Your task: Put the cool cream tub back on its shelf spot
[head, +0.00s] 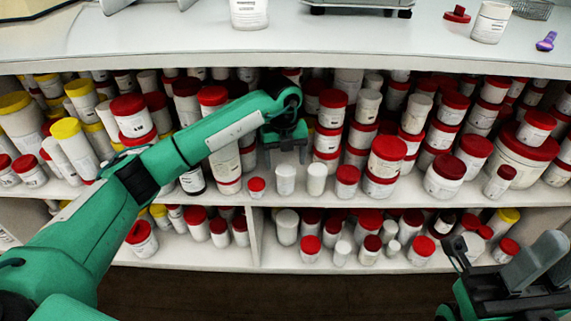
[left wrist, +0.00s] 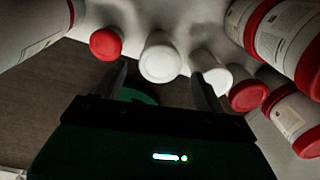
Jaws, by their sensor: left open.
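A small white tub with a white lid (head: 286,180) stands upright at the front edge of the upper shelf, and I take it for the cool cream tub, though its label cannot be read. My left gripper (head: 285,147) is open just above and behind it. In the left wrist view the tub (left wrist: 160,60) shows beyond and between the open fingers (left wrist: 160,85), with no clear contact. A second white tub (head: 317,179) stands close to its right, near one finger in the left wrist view (left wrist: 210,76). My right gripper (head: 505,270) is at the lower right, away from the shelf; its jaws are unclear.
A small red-lidded tub (head: 257,187) stands left of the white tub; a red-lidded jar (head: 347,181) stands to the right. Crowded jars fill the upper shelf. The counter (head: 180,35) overhangs above, and a lower shelf (head: 340,263) holds more jars.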

